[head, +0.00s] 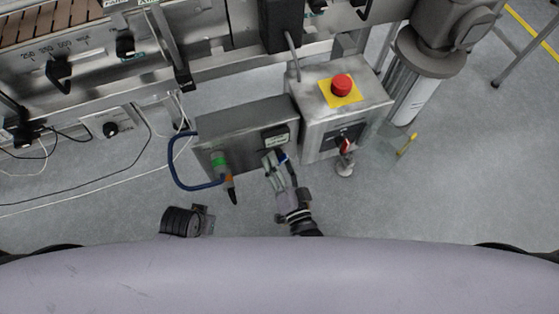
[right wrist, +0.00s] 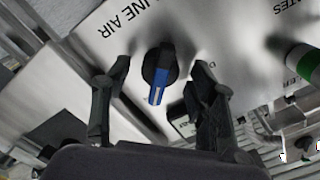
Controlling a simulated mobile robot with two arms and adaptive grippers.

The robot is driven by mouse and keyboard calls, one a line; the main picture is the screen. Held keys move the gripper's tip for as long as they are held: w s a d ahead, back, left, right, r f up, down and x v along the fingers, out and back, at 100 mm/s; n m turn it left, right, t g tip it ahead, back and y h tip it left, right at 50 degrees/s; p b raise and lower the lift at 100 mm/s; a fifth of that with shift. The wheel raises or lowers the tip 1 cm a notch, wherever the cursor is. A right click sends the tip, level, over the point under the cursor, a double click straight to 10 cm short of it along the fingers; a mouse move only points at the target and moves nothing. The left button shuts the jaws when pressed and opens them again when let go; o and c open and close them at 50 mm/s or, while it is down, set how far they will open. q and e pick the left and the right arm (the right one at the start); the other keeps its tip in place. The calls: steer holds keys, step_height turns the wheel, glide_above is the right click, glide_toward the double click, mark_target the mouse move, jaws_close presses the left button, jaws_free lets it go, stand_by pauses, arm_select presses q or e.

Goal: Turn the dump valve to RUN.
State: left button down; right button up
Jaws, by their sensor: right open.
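The dump valve appears to be the black round knob with a blue handle (right wrist: 160,72) in the right wrist view, on a steel panel lettered "LINE AIR". Its blue handle points down the picture, with a pale stripe on it. A label beside it is partly hidden by a finger, so I cannot read the valve's position. In the head view a bit of the blue handle (head: 281,158) shows beside my right gripper (head: 276,170). My right gripper is open, with its fingers on either side of the knob; contact is not visible. My left gripper cannot be made out.
The steel box (head: 235,130) carries a green fitting (head: 218,160) and a blue hose (head: 174,165). Right of it, another box has a red emergency button (head: 341,85) and a red-handled switch (head: 345,147). A black ribbed part (head: 180,221) shows at lower left. Floor is clear at lower right.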

arm_select(q)
steer(key=shift+w, duration=0.1)
arm_select(e)
steer(key=v, duration=1.1)
steer(key=shift+s, duration=0.25)
steer(key=shift+w, duration=0.1)
